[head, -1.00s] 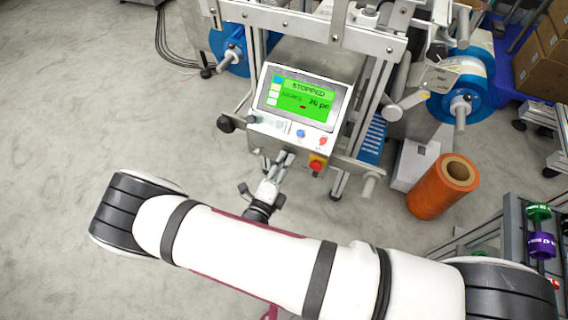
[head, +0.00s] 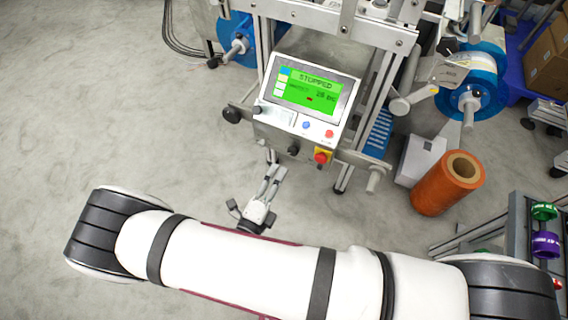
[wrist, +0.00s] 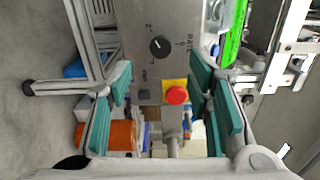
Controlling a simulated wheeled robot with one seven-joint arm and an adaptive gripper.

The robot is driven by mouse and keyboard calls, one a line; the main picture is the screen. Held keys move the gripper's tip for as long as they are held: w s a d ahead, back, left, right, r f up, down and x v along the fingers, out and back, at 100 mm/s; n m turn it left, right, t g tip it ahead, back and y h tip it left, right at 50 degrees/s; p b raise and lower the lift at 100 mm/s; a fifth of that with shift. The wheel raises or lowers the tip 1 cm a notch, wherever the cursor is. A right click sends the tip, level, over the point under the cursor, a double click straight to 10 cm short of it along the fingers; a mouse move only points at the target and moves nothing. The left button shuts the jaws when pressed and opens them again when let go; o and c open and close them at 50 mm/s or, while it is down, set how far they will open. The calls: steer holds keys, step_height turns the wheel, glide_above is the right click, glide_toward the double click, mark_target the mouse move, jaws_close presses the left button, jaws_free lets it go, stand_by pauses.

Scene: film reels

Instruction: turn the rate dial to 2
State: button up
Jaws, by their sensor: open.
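The rate dial (wrist: 159,47) is a round black knob with a white mark, on the grey front panel in the wrist view. "RATE" is printed beside it, with small numerals around it; I cannot tell surely which one the mark points at. In the head view the dial (head: 293,150) is the dark knob low on the control box. My gripper (wrist: 160,88) is open and empty, its teal-padded fingers either side of the panel's lower part, with the dial beyond the fingertips. In the head view my gripper (head: 271,178) is apart from the panel, below and left of the dial.
A red stop button on a yellow base (wrist: 175,95) sits near the dial, between my fingers in the wrist view. The green screen (head: 309,91) reads STOPPED. Machine frame rails flank the panel. An orange roll (head: 447,184) stands right. The floor at left is clear.

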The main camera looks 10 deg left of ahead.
steer(key=shift+v, duration=1.95)
